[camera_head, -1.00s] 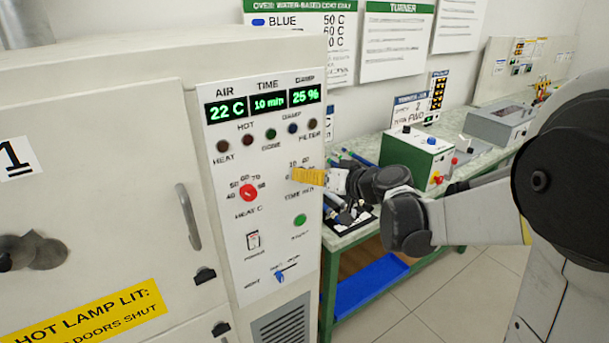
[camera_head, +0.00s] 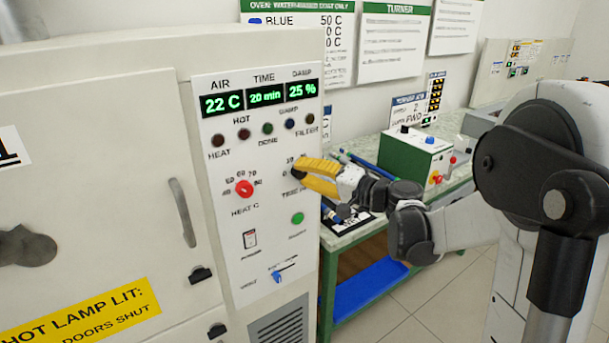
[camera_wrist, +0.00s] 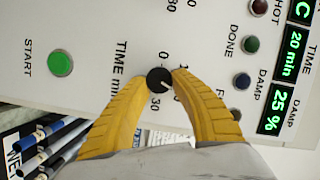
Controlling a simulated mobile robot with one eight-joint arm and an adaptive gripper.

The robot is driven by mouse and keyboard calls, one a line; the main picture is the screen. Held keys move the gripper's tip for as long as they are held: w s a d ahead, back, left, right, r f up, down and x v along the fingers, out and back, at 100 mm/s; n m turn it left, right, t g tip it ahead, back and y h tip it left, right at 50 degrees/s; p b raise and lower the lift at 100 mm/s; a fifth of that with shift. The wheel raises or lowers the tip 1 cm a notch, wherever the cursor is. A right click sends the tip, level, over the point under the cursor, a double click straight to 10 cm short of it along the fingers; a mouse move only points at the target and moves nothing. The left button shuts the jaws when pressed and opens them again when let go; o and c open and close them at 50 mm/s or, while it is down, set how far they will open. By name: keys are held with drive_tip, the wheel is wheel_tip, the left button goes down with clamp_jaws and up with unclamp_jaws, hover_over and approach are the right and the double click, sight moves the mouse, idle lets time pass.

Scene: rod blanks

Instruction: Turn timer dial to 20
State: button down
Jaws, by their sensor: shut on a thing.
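The timer dial (camera_wrist: 158,79) is a small black knob with a pale pointer line, on the oven's white control panel (camera_head: 262,222). In the wrist view the yellow fingers of my gripper (camera_wrist: 159,82) are closed around it, one on each side. In the head view my gripper (camera_head: 300,172) reaches the panel from the right and hides most of the dial. The TIME display (camera_head: 266,96) reads 20 min in green; it also shows in the wrist view (camera_wrist: 291,54).
A red heat dial (camera_head: 244,188) is left of my gripper, and a green start button (camera_head: 298,218) is below it. A green bench (camera_head: 350,230) with a green-and-white box (camera_head: 415,155) stands to the right.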

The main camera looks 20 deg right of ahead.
drive_tip(key=shift+m, duration=0.4)
drive_tip(key=c, duration=1)
unclamp_jaws()
drive_tip(key=shift+a+f, duration=0.1)
drive_tip(key=v, duration=1.2)
drive_tip(key=shift+f, duration=0.2)
